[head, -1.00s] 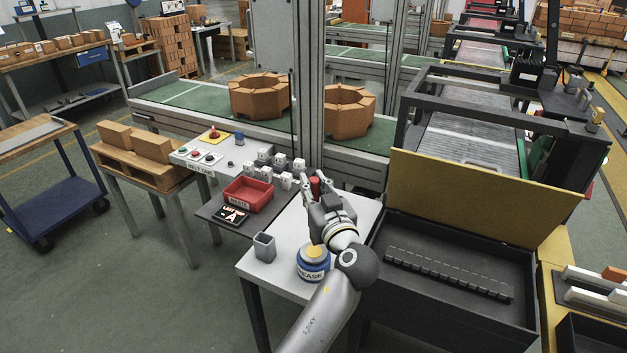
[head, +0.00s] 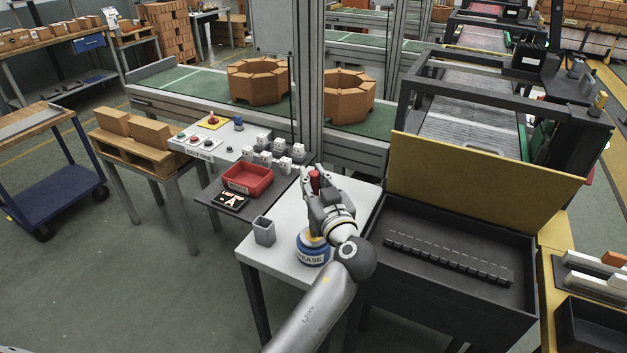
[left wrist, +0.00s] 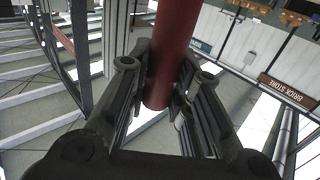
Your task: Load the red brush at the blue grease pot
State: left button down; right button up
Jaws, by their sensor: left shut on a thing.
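My left gripper (head: 316,186) is shut on the red brush (head: 315,181), of which only a short red end shows in the head view. In the left wrist view the red handle (left wrist: 172,50) stands between the two fingers (left wrist: 163,85); its bristles are not seen. The blue grease pot (head: 312,250), with a yellowish top and a GREASE label, stands on the white table (head: 285,225). The gripper is above the table, beyond the pot in the head view. My forearm and wrist cover part of the pot's right side. My right gripper is not in view.
A grey square cup (head: 264,231) stands left of the pot. A red bin (head: 247,180) and several white blocks (head: 272,150) sit farther back left. A dark open chest (head: 450,265) with a yellow lid (head: 480,185) stands close on the right.

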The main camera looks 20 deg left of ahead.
pick_arm(q)
jog(key=shift+f+b, duration=0.85)
jog(key=shift+b, duration=0.15)
dwell(1.2)
jog(key=shift+f+b, duration=0.15)
jog(key=shift+b, duration=0.35)
dwell(1.5)
jog(key=shift+r+p, duration=1.6)
jog(key=shift+r, duration=2.15)
